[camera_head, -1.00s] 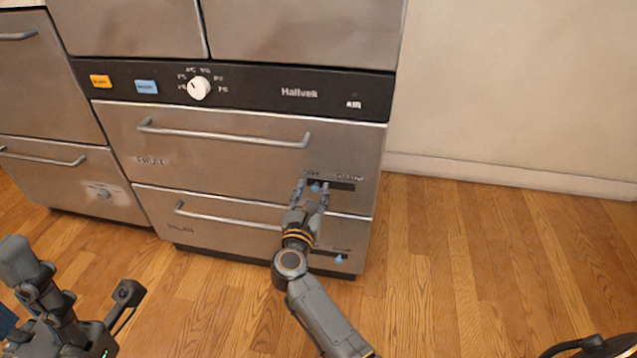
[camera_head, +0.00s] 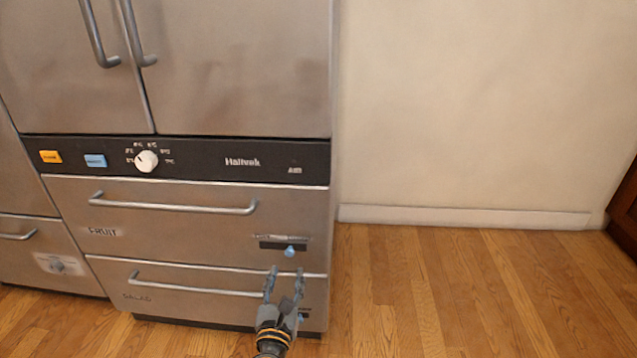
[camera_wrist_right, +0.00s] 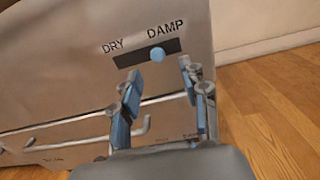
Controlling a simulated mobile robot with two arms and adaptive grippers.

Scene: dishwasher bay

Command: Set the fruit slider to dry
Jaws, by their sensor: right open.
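The fruit drawer (camera_head: 170,222) is shut. Its slider is a dark slot with a round blue knob (camera_head: 290,251) at the drawer's lower right. In the right wrist view, the slot lies under the words DRY at left and DAMP at right. There the knob (camera_wrist_right: 157,54) sits right of the slot's middle, below DAMP. My right gripper (camera_head: 285,272) is open and empty, with its fingertips just below the knob and apart from it. Its blue-padded fingers (camera_wrist_right: 162,88) also show in the right wrist view. My left gripper is out of view.
The salad drawer (camera_head: 205,300) below has its own bar handle and a slider partly hidden behind my right gripper. The control panel (camera_head: 205,158) above has a white dial and orange and blue buttons. Wooden floor (camera_head: 430,290) at right is clear.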

